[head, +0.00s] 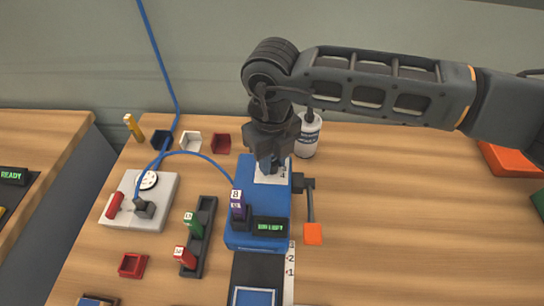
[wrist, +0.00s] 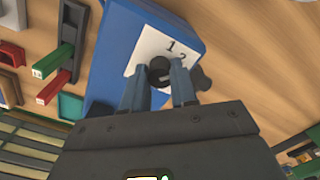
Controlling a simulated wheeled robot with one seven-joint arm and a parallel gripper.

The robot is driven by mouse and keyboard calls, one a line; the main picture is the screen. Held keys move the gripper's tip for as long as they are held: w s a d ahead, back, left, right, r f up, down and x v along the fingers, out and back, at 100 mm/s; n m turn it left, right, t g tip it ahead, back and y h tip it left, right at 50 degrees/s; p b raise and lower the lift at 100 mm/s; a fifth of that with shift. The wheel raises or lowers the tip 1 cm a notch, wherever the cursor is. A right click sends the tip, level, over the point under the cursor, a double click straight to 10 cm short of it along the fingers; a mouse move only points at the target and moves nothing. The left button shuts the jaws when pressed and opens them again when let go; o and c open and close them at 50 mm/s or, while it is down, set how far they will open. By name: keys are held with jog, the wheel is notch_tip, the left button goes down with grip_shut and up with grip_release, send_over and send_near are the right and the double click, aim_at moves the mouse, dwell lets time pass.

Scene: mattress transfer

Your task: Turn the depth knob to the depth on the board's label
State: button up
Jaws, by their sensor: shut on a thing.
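The blue machine (head: 247,228) stands in the middle of the table, with a white dial plate on its top. In the wrist view, the dial plate (wrist: 150,48) shows the numbers 1 and 2. The dark depth knob (wrist: 159,72) sits on this plate. My gripper (wrist: 160,85) is shut on the knob, its fingers on either side of it. In the head view, my gripper (head: 268,165) comes down from above and hides the knob. A board (head: 253,298) with a blue outline lies at the machine's front; I cannot read a depth label on it.
A lever with an orange end (head: 313,234) sticks out at the machine's right. A white bottle (head: 307,137) stands behind. A rack (head: 205,215) with green and red tools and a grey box (head: 165,190) stand left. The right tabletop is mostly free.

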grip_shut()
jog(key=shift+n+b, duration=0.3)
jog(key=shift+b, duration=0.1)
jog(key=n+b, duration=0.3)
jog(key=b, duration=0.1)
jog(key=shift+f, duration=0.2)
jog(key=shift+n+b, duration=1.1)
jog(key=shift+n, duration=0.1)
jog(key=shift+r+n+b, duration=0.15)
jog(key=shift+n+b, duration=0.75)
jog(key=shift+n, duration=0.1)
jog(key=shift+r, duration=0.1)
jog(key=o, duration=0.7)
grip_release()
